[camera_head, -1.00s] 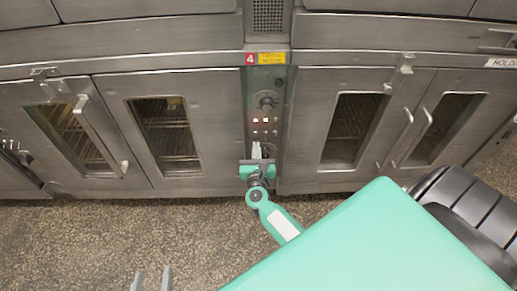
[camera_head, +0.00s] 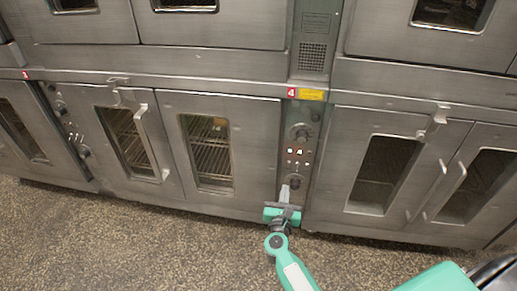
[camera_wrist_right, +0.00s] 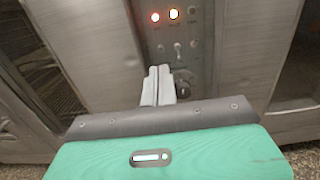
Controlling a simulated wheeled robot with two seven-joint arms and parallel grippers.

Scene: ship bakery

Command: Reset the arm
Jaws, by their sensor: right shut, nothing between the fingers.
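My right arm (camera_head: 293,270) reaches in from the bottom of the head view. Its gripper (camera_head: 286,192) is in front of the lower part of the control panel (camera_head: 301,135) between two ovens. In the right wrist view the two fingers (camera_wrist_right: 158,86) are together, with nothing between them, pointing at the panel's switches and dark knob (camera_wrist_right: 184,90). I cannot tell whether the fingertips touch the panel. My left gripper is not in view.
Steel ovens with glass doors stand left (camera_head: 258,150) and right (camera_head: 345,190) of the panel. Door handles (camera_head: 150,140) stick out on both sides. More ovens (camera_head: 225,45) sit above. The speckled floor (camera_head: 130,235) in front is clear.

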